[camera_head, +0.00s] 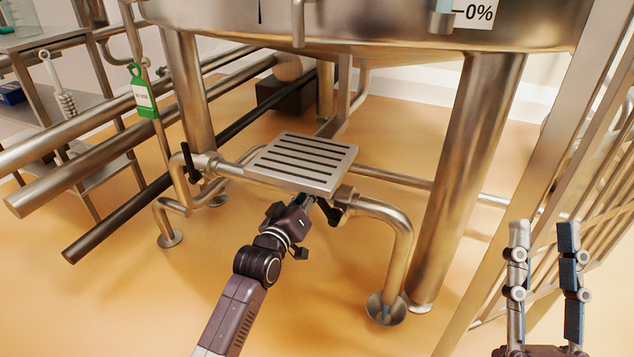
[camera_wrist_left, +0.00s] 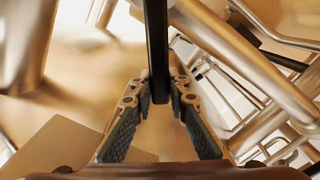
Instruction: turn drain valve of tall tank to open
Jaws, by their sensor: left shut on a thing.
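A valve with a black handle (camera_head: 331,213) sits by the plate's right corner. My left gripper (camera_head: 308,200) reaches up to this handle, its fingers partly hidden by the plate and wrist. In the left wrist view the black handle (camera_wrist_left: 156,35) runs between the fingertips, which are closed on it. My right gripper (camera_head: 543,232) is open and empty at the lower right.
Another black handle (camera_head: 189,161) is on the pipe left of the plate. Tank legs (camera_head: 465,180) and long horizontal pipes (camera_head: 70,180) bound the space. A green tag (camera_head: 143,92) hangs at the left. A metal railing (camera_head: 580,150) stands right. The front floor is clear.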

